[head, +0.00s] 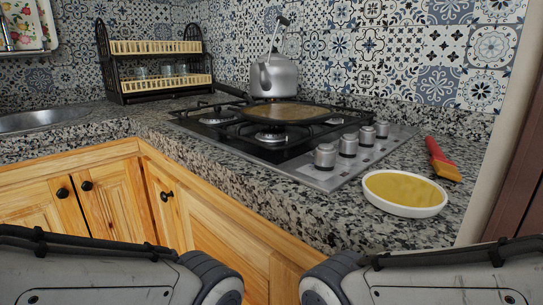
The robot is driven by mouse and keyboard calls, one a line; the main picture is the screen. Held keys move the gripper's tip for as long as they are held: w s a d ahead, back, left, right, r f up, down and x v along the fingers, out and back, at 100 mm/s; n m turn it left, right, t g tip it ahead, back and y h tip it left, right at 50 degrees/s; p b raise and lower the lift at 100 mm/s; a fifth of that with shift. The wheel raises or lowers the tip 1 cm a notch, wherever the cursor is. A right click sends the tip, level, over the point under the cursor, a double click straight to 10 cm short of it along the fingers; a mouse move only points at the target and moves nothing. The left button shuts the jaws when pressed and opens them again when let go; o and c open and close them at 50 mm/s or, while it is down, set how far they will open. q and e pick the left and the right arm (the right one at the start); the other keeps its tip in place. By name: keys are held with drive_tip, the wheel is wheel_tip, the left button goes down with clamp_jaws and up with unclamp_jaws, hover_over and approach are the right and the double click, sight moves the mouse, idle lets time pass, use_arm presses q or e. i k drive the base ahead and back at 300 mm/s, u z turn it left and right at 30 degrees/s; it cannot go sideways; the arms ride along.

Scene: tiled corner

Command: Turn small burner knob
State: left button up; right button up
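The gas hob (284,133) is set in the granite counter, with a row of several silver knobs along its right side. The nearest knob (325,156) stands at the front corner; others are the second knob (348,145), the third knob (366,135) and the farthest knob (382,129). I cannot tell which of them serves the small burner. A flat pan (290,112) covers the burners at the back. My two arms enter at the bottom left and bottom right; neither gripper shows, and both arms are apart from the knobs.
A kettle (274,76) stands at the back of the hob. A white dish with yellow contents (404,192) and a red-handled brush (441,160) lie right of the knobs. A dish rack (155,66) and a sink (38,120) are at left. The wooden cabinets (110,205) are below.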

sight(321, 158)
drive_tip(key=u, duration=0.9)
drive_tip(key=k, duration=0.35)
drive_tip(key=z, duration=0.9)
